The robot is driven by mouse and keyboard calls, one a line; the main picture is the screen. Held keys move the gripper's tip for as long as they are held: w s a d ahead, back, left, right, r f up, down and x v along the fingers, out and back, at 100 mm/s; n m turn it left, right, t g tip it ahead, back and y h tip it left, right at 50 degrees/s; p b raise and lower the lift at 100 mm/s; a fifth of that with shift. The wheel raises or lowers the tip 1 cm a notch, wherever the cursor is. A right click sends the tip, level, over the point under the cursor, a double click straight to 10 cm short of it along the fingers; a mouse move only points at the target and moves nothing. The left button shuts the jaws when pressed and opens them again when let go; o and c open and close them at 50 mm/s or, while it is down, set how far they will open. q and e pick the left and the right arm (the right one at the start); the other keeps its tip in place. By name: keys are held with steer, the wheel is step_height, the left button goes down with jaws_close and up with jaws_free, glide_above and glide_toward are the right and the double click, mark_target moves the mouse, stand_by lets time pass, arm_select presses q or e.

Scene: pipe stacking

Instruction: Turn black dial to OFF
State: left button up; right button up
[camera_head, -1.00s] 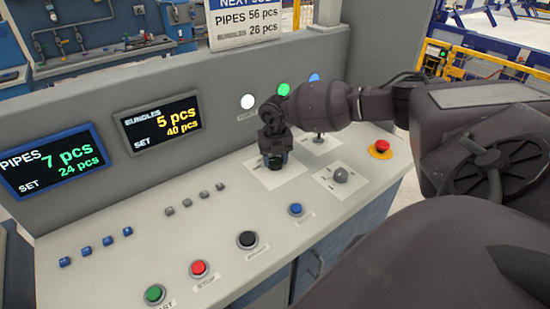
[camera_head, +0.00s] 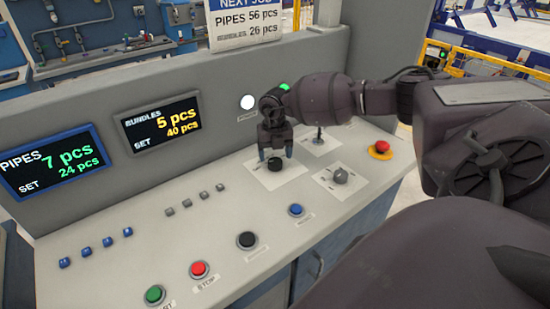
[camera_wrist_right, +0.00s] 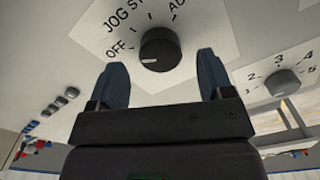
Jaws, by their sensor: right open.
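The black dial (camera_head: 274,164) sits on a white label plate on the sloped console. In the right wrist view the dial (camera_wrist_right: 160,49) shows a short white mark on the left of its face, on the side of the printed OFF (camera_wrist_right: 118,49). My right gripper (camera_head: 275,152) is open just above the dial, pointing down. In the right wrist view its two blue-grey fingers (camera_wrist_right: 163,76) stand apart, one to each side of the dial and clear of it. My left gripper is not in view.
A grey knob (camera_head: 340,176) and a small lever (camera_head: 319,134) are close to the right of the dial. A red emergency button (camera_head: 382,147) is farther right. Green, red, black and blue buttons line the front. The upright panel with two displays (camera_head: 160,120) stands behind.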

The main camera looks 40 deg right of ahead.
mark_target(275, 160)
step_height(275, 160, up, 9)
steer(key=shift+f, duration=0.2)
stand_by(0.6)
